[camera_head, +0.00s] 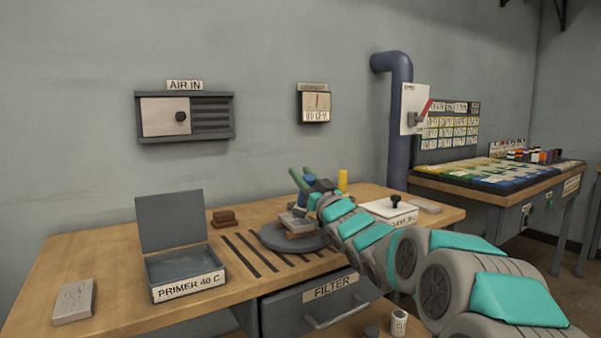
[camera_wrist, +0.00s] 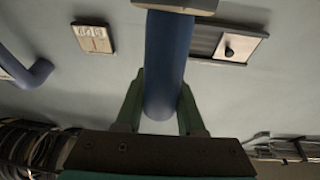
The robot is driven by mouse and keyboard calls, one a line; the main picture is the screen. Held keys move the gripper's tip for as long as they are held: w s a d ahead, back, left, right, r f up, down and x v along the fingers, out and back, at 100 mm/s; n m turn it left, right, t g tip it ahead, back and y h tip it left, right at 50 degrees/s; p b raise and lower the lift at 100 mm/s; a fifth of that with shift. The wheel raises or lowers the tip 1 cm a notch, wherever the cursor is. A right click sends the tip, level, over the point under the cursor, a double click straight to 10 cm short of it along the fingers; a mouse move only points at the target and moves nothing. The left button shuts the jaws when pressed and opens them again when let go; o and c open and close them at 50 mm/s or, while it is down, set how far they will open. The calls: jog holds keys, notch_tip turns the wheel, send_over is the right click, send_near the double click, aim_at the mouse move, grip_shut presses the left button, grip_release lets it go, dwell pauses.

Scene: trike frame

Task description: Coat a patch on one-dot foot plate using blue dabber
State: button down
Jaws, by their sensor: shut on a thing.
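My gripper (camera_head: 303,180) is over the bench, its green fingers closed around the blue dabber. In the wrist view the blue dabber (camera_wrist: 165,65) is a blue cylinder between the fingertips (camera_wrist: 160,105), with a pale end piece at the top edge. A greyish plate (camera_head: 289,222) rests on brown blocks on the round grey turntable (camera_head: 268,238), just below my gripper. Another flat plate (camera_head: 73,301) lies at the bench's front left. Dots cannot be made out, so I cannot tell which is the one-dot foot plate.
An open tin (camera_head: 185,266) labelled PRIMER 40 C stands left of the turntable. A brown block (camera_head: 225,218) and a yellow cylinder (camera_head: 343,180) stand behind. Slots cross the bench.

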jog(key=w+p, duration=0.1)
jog(key=w+d, duration=0.1)
jog(key=shift+w+d+f+p, duration=0.1)
jog(key=shift+w+p, duration=0.3)
jog(key=shift+s, duration=0.1)
jog(key=shift+s+a+b, duration=2.35)
jog(key=shift+s+b, duration=0.4)
jog(key=shift+s, duration=2.15)
jog(key=w+d+p, duration=0.1)
jog(key=w, duration=0.1)
jog(key=w+p, duration=0.2)
jog(key=w+d+p, duration=0.1)
jog(key=w+p, duration=0.1)
jog(key=shift+w+d, duration=0.25)
jog(key=shift+d, duration=0.05)
jog(key=w, duration=0.1)
jog(key=w+d, duration=0.1)
jog(key=w, duration=0.1)
jog(key=shift+w+d, duration=0.3)
jog(key=shift+d, duration=0.05)
